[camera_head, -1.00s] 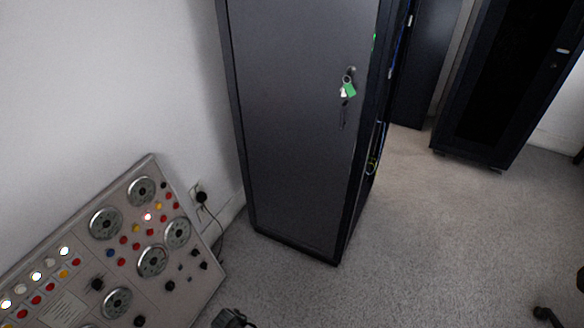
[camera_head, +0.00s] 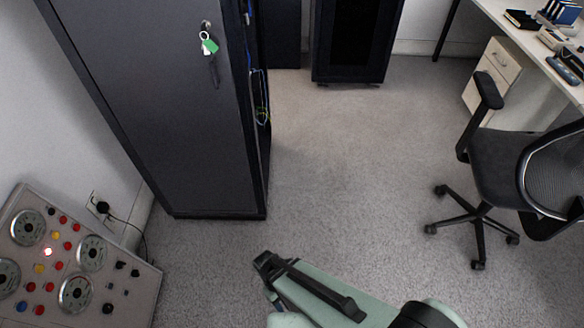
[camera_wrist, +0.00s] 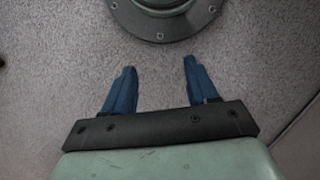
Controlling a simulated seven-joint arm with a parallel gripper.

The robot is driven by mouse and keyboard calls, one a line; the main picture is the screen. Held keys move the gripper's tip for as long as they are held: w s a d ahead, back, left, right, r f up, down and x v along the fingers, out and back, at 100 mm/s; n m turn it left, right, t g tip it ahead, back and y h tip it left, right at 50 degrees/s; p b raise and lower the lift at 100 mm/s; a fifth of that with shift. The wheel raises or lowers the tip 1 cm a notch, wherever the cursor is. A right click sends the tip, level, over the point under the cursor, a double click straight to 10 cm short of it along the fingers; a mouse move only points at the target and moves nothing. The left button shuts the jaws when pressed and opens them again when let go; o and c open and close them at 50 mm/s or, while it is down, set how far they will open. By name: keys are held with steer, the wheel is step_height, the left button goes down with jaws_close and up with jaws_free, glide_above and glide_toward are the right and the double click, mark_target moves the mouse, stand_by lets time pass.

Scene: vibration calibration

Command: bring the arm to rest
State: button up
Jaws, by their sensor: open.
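My gripper (camera_wrist: 159,64) shows in the wrist view. Its two blue fingers stand well apart, with only bare grey carpet between them, so it is open and empty. The fingers point toward the top of that view from a dark crossbar. In the head view my pale green arm (camera_head: 330,298) reaches in from the bottom edge, over the carpet. I cannot make out the gripper fingers in the head view.
A tall dark cabinet (camera_head: 165,110) with keys in its door stands left of centre. A control panel (camera_head: 75,260) is at the lower left. An office chair (camera_head: 505,165) and a desk (camera_head: 500,12) are at the right. The carpet (camera_head: 345,160) in the middle is clear.

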steer(key=s+d+f+m+g+y, duration=0.1)
steer(key=d+m, duration=0.7)
steer(key=d, duration=1.1)
steer(key=shift+s+f+g+y, duration=0.2)
steer(key=shift+f+g+y, duration=0.1)
steer(key=shift+g+y, duration=0.8)
